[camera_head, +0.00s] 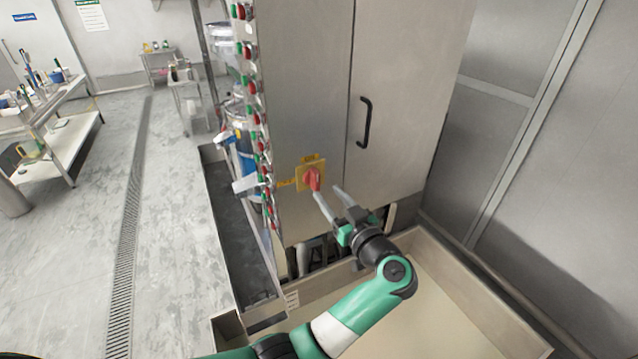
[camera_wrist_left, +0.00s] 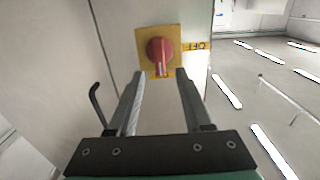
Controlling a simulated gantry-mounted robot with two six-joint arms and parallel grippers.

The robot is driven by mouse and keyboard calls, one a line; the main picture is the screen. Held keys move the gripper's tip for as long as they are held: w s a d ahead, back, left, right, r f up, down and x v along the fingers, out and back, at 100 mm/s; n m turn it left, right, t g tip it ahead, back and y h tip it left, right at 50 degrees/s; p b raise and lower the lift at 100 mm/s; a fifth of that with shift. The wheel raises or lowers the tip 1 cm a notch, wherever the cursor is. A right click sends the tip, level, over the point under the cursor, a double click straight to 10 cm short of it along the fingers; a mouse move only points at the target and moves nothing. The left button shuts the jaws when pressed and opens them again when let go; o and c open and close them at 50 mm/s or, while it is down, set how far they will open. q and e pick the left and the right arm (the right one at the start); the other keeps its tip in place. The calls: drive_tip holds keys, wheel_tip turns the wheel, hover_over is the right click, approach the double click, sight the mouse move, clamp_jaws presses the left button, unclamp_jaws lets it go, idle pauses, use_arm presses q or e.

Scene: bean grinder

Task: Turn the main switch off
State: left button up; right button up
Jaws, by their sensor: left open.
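The main switch is a red rotary knob (camera_head: 313,179) on a yellow plate (camera_head: 304,167), on the side of the grey cabinet. In the left wrist view the red knob (camera_wrist_left: 160,52) is ahead, between and beyond my fingertips, with its handle bar pointing down in that picture. A yellow label (camera_wrist_left: 196,47) reading "OFF" is to the right of the plate. My left gripper (camera_head: 327,192) is open and empty, its two fingers spread just short of the knob; it also shows in the left wrist view (camera_wrist_left: 159,74). My right gripper is not in view.
The tall cabinet (camera_head: 400,90) has a black door handle (camera_head: 365,122) right of the switch. A column of red and green buttons (camera_head: 252,88) runs along its left edge. A low tray (camera_head: 450,290) surrounds the base. A grey wall stands at right; open floor lies left.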

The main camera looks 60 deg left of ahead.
sight(318, 181)
use_arm(q)
drive_tip(key=a, duration=0.6)
drive_tip(key=shift+a, duration=0.1)
clamp_jaws()
